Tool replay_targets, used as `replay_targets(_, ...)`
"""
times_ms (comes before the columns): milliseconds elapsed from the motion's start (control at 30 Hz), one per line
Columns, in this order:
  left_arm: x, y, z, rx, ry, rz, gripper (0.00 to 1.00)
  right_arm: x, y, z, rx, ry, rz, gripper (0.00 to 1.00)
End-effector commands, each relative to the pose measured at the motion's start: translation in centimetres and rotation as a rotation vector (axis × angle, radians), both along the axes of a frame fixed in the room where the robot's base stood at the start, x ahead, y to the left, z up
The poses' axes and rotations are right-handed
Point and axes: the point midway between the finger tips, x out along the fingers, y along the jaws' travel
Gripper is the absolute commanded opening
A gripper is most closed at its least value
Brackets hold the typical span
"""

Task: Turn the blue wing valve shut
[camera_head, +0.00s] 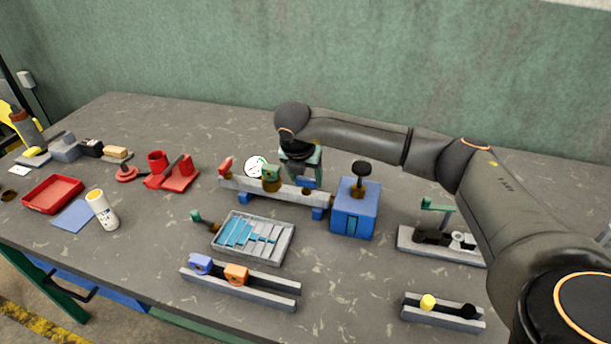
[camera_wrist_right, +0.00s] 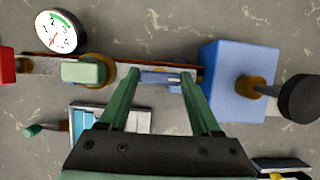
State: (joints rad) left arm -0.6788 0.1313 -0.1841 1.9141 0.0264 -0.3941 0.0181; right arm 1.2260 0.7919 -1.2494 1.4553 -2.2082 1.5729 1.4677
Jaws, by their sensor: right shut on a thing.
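The blue wing valve (camera_head: 308,183) sits on the right part of a grey pipe bar (camera_head: 236,184). In the right wrist view the blue wing (camera_wrist_right: 160,78) lies along the bar between my fingertips. My right gripper (camera_head: 300,172) comes down over it from above, and in the wrist view its green fingers (camera_wrist_right: 162,76) are shut on the wing's ends. The gripper partly hides the valve in the head view. My left gripper is not in view.
Beside the wing are a green valve handle (camera_head: 271,173), a red handle (camera_head: 225,166) and a round gauge (camera_head: 254,166). A blue box with a black knob (camera_head: 354,212) stands close on the right. A grey tray (camera_head: 286,247) lies in front.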

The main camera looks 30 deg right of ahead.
Motion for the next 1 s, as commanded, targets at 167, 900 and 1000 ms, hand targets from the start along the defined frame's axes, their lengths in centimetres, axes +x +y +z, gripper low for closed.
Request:
replay_targets(167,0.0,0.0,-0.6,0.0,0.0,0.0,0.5,0.0,0.0,-0.1,0.001,-0.001,0.047,0.09)
replay_targets(900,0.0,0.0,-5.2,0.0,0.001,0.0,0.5,-0.2,-0.4,-0.2,0.002,-0.003,0.668,0.09)
replay_targets(1000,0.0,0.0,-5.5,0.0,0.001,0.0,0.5,-0.2,-0.5,-0.1,0.002,-0.002,0.763,0.09)
